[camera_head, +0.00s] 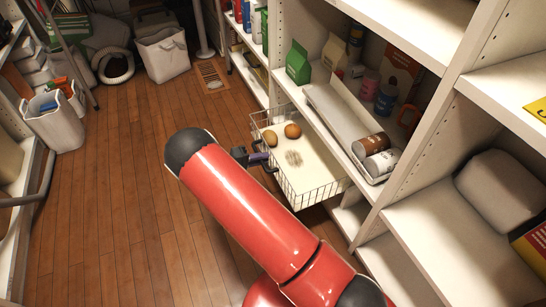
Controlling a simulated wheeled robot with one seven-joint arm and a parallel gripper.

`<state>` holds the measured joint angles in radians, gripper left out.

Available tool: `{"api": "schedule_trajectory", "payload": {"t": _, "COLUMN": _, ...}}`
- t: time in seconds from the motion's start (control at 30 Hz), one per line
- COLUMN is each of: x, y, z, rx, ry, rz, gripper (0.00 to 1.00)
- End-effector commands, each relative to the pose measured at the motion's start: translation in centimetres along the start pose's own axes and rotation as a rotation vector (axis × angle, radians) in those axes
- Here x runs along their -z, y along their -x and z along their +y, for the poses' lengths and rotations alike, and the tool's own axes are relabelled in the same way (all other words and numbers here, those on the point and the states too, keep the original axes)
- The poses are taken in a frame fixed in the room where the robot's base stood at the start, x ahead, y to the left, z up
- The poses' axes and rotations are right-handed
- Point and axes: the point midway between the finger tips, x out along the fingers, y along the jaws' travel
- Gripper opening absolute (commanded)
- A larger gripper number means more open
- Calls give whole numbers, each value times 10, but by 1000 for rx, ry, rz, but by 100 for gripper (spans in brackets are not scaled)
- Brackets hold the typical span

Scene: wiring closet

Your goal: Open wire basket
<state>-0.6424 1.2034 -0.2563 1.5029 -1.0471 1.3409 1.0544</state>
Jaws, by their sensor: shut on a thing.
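The white wire basket (318,193) juts out from under a shelf on the right, over the wooden floor. Two round brown items, a left one (270,137) and a right one (292,131), lie on its pale bottom near the far end. My gripper (264,157) is at the front side of the basket, shut on its dark handle (270,169). My red arm hides part of the floor in front. The fingertips are small and partly merged with the handle.
Above the basket, a shelf holds a white tray (335,115) with two cans, a green carton (298,63) and bottles. White bins (162,53) and a coiled hose (116,66) stand at the back left. The floor (130,200) left of my arm is clear.

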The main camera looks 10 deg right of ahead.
Motion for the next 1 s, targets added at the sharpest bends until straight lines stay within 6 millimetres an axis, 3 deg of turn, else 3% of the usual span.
{"api": "schedule_trajectory", "payload": {"t": 0.2, "x": 0, "y": 12, "z": -3, "rx": 1, "ry": 0, "rz": 0, "gripper": 0}}
{"api": "schedule_trajectory", "payload": {"t": 0.57, "x": 0, "y": 12, "z": -3, "rx": 1, "ry": 0, "rz": -1, "gripper": 0}}
{"api": "schedule_trajectory", "payload": {"t": 0.6, "x": 0, "y": 12, "z": -3, "rx": 1, "ry": 0, "rz": -1, "gripper": 17}}
{"api": "schedule_trajectory", "payload": {"t": 0.87, "x": 0, "y": 12, "z": -3, "rx": 0, "ry": 0, "rz": 0, "gripper": 17}}
{"api": "schedule_trajectory", "payload": {"t": 1.0, "x": 1, "y": 24, "z": -3, "rx": 1, "ry": -1, "rz": 3, "gripper": 17}}
